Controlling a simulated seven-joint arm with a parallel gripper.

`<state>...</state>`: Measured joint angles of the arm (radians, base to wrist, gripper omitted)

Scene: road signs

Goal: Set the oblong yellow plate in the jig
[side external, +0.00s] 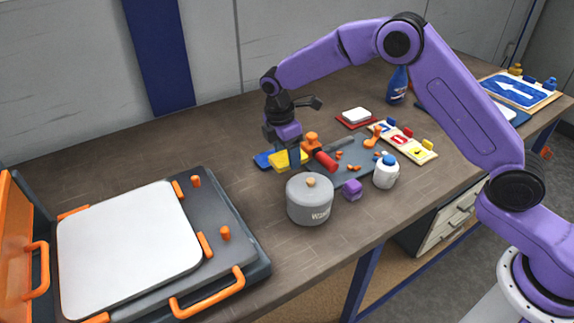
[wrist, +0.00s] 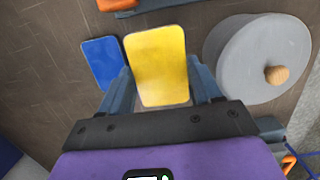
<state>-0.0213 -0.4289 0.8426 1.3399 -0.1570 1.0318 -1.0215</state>
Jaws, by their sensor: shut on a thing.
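The oblong yellow plate (side external: 291,160) is between the fingers of my gripper (side external: 283,158), low over the middle of the bench. In the wrist view the yellow plate (wrist: 158,62) fills the gap between the two fingers of my gripper (wrist: 160,88), which is shut on it. I cannot tell whether the plate touches the bench. A dark grey board with small orange blocks (side external: 367,167), which looks like the jig, lies just to the right.
A blue plate (side external: 264,160) lies beside the yellow one. A sign strip (side external: 403,142) lies behind the board.

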